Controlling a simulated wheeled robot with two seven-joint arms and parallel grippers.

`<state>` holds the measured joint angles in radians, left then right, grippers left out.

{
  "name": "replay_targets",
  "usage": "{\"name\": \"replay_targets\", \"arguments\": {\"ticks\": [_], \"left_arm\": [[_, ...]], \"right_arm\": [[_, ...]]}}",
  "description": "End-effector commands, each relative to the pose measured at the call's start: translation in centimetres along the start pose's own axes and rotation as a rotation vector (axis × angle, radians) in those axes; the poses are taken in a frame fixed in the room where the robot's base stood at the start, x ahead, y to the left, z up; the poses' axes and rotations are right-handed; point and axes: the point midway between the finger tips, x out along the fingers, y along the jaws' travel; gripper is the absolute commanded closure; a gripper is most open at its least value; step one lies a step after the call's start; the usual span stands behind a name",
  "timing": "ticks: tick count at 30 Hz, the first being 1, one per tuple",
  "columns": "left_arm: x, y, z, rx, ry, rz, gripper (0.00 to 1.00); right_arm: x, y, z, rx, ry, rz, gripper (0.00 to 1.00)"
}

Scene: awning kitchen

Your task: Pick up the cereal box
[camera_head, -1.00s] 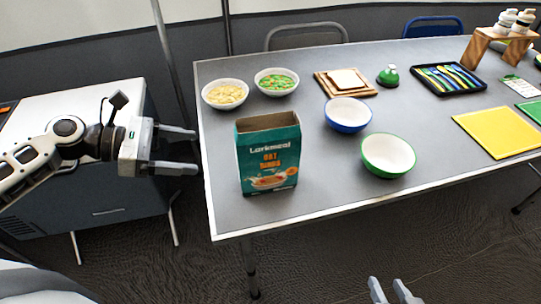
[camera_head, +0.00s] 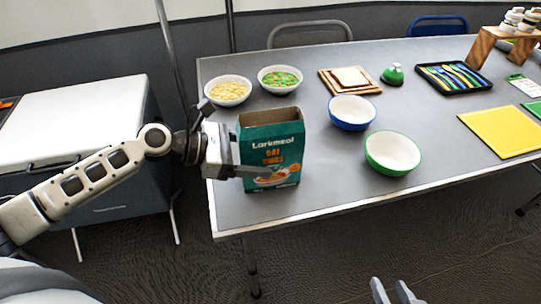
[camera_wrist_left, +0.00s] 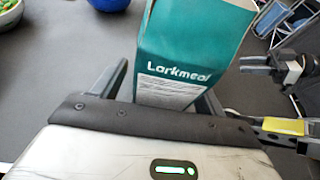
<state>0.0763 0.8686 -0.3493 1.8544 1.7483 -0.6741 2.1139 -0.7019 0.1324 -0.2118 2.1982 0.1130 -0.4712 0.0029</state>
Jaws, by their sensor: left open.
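The teal cereal box (camera_head: 278,128), lettered Larkmeal, stands upright near the left end of the grey table. My left gripper (camera_head: 256,166) is open at the box's left side, with one finger across its front face; the other finger is hidden behind the box. In the left wrist view the box (camera_wrist_left: 190,50) stands between the two fingers, with a gap at the left finger. I cannot tell whether the right finger touches it. My right gripper (camera_head: 393,291) is at the bottom edge, its fingers apart and empty, away from the table.
A blue bowl (camera_head: 352,113) and a green bowl (camera_head: 393,153) stand right of the box. Two filled bowls, of pale food (camera_head: 228,91) and green food (camera_head: 280,79), stand behind it. The table's front edge (camera_head: 330,208) is close to the box.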

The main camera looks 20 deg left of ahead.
Motion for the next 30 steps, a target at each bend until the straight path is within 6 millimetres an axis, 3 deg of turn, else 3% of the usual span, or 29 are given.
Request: {"name": "replay_targets", "arguments": {"ticks": [10,15,25,30], "left_arm": [[0.8,0.0,0.0,0.001,0.001,0.0,0.3],[0.8,0.0,0.0,0.001,0.001,0.0,0.75],[0.8,0.0,0.2,0.002,0.0,0.0,0.75],[0.3,0.0,1.4,0.003,0.0,0.0,0.75]], "right_arm": [[0.1,0.0,-0.3,-0.002,0.007,0.0,0.64],[0.2,0.0,-0.3,-0.002,0.007,0.0,0.64],[0.1,0.0,-0.3,-0.002,0.006,0.0,0.64],[-0.1,-0.1,-0.6,-0.002,0.004,0.0,0.64]]}}
